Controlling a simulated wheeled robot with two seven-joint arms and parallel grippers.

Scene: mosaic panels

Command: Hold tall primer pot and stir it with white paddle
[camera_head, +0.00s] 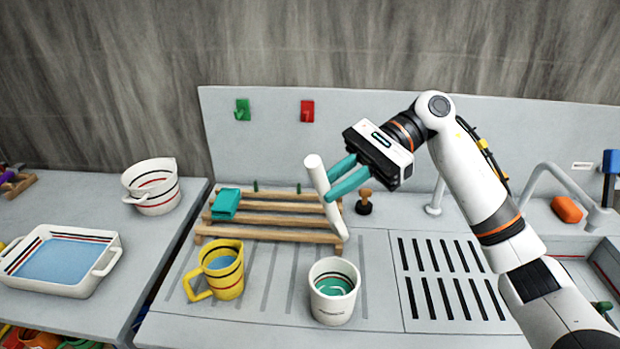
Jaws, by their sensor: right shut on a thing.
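My right gripper (341,176) is shut on the white paddle (318,174), a thick white rod. The paddle is tilted, its top leaning left and its lower end reaching down to the right, above and behind the white pot. The white pot (331,309), likely the tall primer pot, stands upright on the counter with teal liquid and dark and red bands inside. The paddle is outside the pot and apart from it. My left gripper is not in view.
A yellow jug (228,284) stands left of the pot. A wooden rack (262,237) with a teal block (226,204) lies behind. A black stamp with a wooden knob (364,206) is right of the paddle. A slotted drain (450,281) and tap (560,172) lie right.

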